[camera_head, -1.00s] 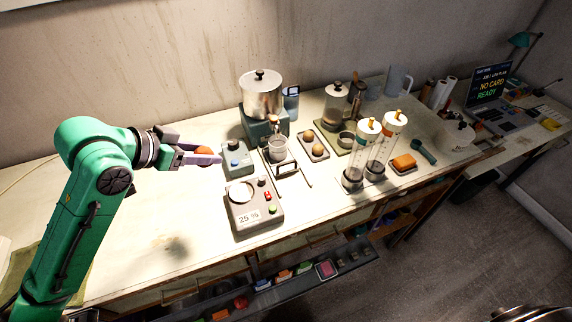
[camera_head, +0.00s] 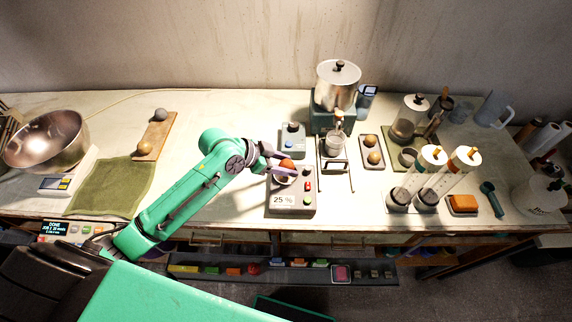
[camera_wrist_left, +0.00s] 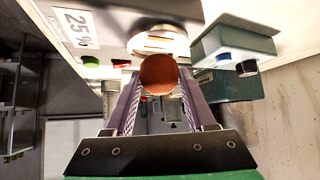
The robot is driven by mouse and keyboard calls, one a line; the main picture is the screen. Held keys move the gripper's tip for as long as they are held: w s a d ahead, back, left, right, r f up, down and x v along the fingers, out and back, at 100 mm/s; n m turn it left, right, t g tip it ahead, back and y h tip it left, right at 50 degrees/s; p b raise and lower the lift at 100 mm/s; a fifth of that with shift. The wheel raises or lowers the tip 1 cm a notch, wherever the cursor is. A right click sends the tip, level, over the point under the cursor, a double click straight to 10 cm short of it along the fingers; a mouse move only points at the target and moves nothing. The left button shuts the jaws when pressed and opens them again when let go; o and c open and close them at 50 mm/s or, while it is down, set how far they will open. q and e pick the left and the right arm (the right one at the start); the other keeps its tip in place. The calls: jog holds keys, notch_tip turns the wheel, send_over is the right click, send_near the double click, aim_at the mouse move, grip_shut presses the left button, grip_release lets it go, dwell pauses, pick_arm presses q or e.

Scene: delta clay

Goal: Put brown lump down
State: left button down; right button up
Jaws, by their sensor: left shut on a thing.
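The brown lump (camera_head: 286,164) is a small reddish-brown ball. My left gripper (camera_head: 279,164) is shut on it and holds it over or just in front of the round pan of a grey device reading 25 % (camera_head: 292,199). In the left wrist view the lump (camera_wrist_left: 159,73) sits between the fingertips of the gripper (camera_wrist_left: 159,88), with the round metal pan (camera_wrist_left: 158,38) just beyond it. I cannot tell whether the lump touches the pan. My right gripper is not in view.
A grey box with a blue knob (camera_head: 292,138) stands just behind the device. A metal stand (camera_head: 334,165) with a beaker is close on its right. A wooden board (camera_head: 154,136) with two balls and a green cloth (camera_head: 112,187) lie left. Bare bench shows between.

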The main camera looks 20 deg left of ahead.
pick_arm(q)
jog(key=shift+a+f, duration=0.15)
jog(key=shift+f, duration=0.65)
jog(key=shift+s+f, duration=0.1)
jog(key=shift+f, duration=0.2)
jog(key=shift+c, duration=1.4)
grip_release()
jog(key=shift+o, duration=0.3)
jog(key=shift+r, duration=0.15)
jog(key=shift+s+a+r, duration=0.1)
jog(key=shift+r, duration=0.05)
jog(key=b+v, duration=0.1)
jog(key=v, duration=1)
jog(key=shift+r+b, duration=0.35)
jog(key=shift+b, duration=0.05)
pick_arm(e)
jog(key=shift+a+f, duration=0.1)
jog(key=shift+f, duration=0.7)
